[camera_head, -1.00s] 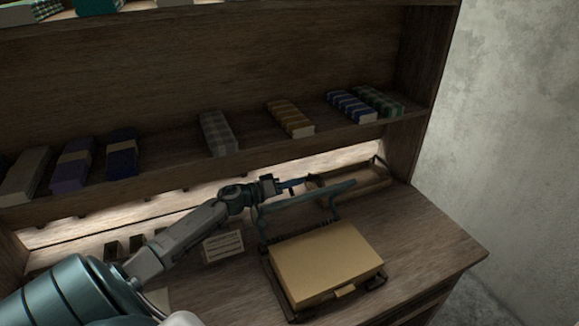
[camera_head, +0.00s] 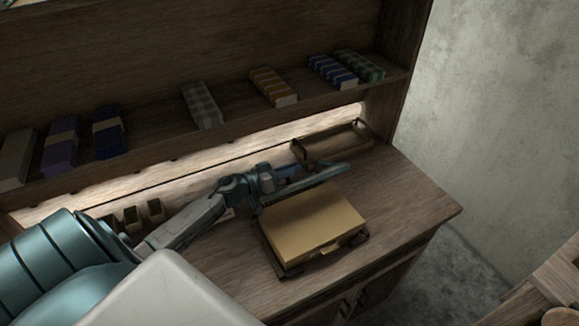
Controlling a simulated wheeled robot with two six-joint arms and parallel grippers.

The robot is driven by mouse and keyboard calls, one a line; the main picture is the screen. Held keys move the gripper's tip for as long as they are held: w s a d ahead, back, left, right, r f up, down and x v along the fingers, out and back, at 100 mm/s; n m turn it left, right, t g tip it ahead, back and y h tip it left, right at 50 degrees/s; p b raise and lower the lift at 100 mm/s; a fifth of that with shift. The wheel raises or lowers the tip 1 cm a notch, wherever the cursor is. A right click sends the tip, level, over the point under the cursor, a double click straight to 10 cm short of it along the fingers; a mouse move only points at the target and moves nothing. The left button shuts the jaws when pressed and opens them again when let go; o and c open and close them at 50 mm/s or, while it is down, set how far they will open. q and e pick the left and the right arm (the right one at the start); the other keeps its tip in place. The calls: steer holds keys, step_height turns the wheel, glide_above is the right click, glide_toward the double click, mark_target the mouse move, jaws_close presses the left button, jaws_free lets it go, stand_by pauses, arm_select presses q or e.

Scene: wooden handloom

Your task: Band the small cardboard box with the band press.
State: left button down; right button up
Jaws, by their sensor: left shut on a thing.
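The small cardboard box (camera_head: 312,224), flat and tan, lies on the dark base of the band press (camera_head: 290,272) on the wooden worktop. The teal bar of the press (camera_head: 318,184) hangs low over the box's back edge; whether it touches the box I cannot tell. My left gripper (camera_head: 290,172) reaches in from the left behind the box and is shut on the press bar near its left part; the fingers are small and partly hidden. My right gripper is not in view.
A shallow wooden tray (camera_head: 335,141) stands at the back of the worktop (camera_head: 405,205). Small dark blocks (camera_head: 132,216) stand at the left. A shelf (camera_head: 235,130) with folded cloths runs above. The worktop right of the press is clear.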

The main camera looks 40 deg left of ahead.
arm_select(q)
steer(key=c, duration=1.5)
jaws_free()
steer(key=shift+a, duration=0.1)
steer(key=shift+o, duration=0.2)
steer(key=shift+f, duration=0.1)
steer(key=shift+s+a, duration=0.15)
steer(key=shift+s, duration=0.15)
steer(key=b+v, duration=0.3)
steer(key=v, duration=0.6)
steer(key=shift+s+a, duration=0.1)
steer(key=shift+s, duration=0.05)
steer(key=shift+s+a, duration=0.2)
steer(key=shift+s, duration=0.15)
